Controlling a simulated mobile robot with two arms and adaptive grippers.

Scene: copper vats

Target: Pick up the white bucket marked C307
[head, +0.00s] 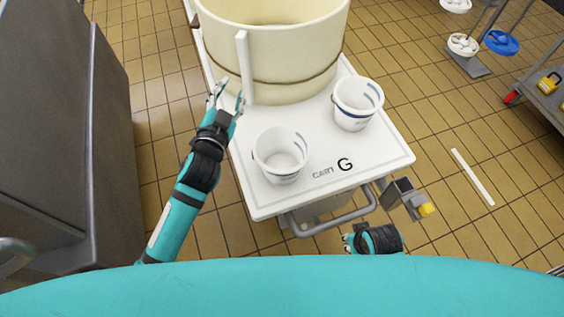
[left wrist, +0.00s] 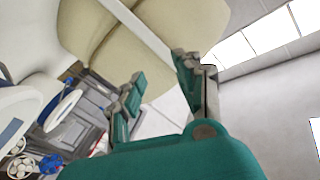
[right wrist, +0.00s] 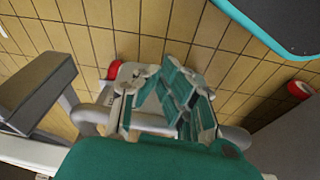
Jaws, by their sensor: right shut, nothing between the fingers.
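Two white buckets stand upright on a white cart top (head: 330,195) in the head view. The nearer bucket (head: 272,165) is left of the farther bucket (head: 352,112). Both have blue marks on the inside wall and look empty; any code is too small to read, so I cannot tell which is C307. My left gripper (head: 229,99) is open and empty, beside the large vat, up and left of the nearer bucket. Its spread fingers show in the left wrist view (left wrist: 158,82). My right gripper (right wrist: 168,98) is shut and empty, low by the cart's front handle.
A large cream vat (head: 285,55) with a white upright bar (head: 244,65) fills the cart's back. A grey cabinet (head: 95,130) stands left. The cart's handle (head: 335,224) juts forward. Another cart (head: 548,95) is at far right; tiled floor between is mostly free.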

